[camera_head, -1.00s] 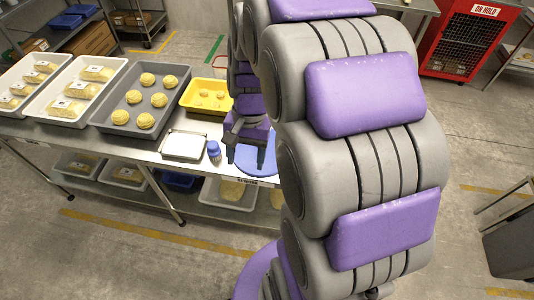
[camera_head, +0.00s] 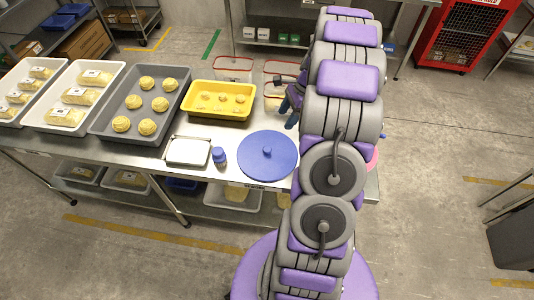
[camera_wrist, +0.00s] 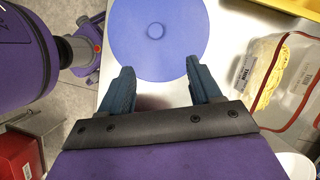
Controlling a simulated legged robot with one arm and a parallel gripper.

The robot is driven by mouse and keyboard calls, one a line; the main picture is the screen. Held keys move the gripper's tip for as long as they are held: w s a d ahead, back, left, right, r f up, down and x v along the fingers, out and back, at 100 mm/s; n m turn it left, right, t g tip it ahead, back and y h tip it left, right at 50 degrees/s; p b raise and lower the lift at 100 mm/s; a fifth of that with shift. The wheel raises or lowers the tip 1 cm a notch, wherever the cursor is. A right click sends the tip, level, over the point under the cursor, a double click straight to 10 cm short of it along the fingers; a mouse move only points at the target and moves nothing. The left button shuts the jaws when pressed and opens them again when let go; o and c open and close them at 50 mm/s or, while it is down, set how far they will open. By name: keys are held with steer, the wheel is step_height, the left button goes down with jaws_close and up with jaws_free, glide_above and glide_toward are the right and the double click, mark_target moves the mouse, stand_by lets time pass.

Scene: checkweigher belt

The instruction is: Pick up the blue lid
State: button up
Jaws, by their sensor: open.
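The blue lid (camera_head: 267,156) is a round disc with a small knob in its middle. It lies flat on the steel table's front part, to the right of a small blue-capped jar (camera_head: 219,156). In the wrist view the lid (camera_wrist: 158,30) shows beyond my fingertips, with its knob between them in line. My gripper (camera_wrist: 157,82) is open and empty, its two teal fingers apart. In the head view my arm covers most of the gripper, behind and right of the lid.
On the table (camera_head: 228,189) stand a yellow tray (camera_head: 220,113), a grey tray of dough balls (camera_head: 105,118) and a small white-silver tray (camera_head: 188,151). A clear red-rimmed container with noodles (camera_wrist: 285,75) stands right of my fingers. A red cage (camera_head: 459,40) stands behind.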

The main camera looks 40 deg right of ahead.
steer(key=b, duration=0.2)
glide_above(267, 149)
steer(key=d, duration=0.3)
steer(key=f, duration=1)
steer(key=shift+s+d, duration=0.1)
steer(key=shift+s, duration=0.2)
steer(key=shift+s+a+b+x, duration=0.15)
steer(key=shift+b+x, duration=0.3)
steer(key=shift+x, duration=0.95)
steer(key=shift+s+a+b+x, duration=0.15)
steer(key=shift+b+x, duration=0.3)
steer(key=shift+x, duration=0.9)
steer(key=shift+r, duration=0.15)
steer(key=shift+w, duration=0.1)
steer(key=c, duration=1.1)
steer(key=shift+c, duration=0.2)
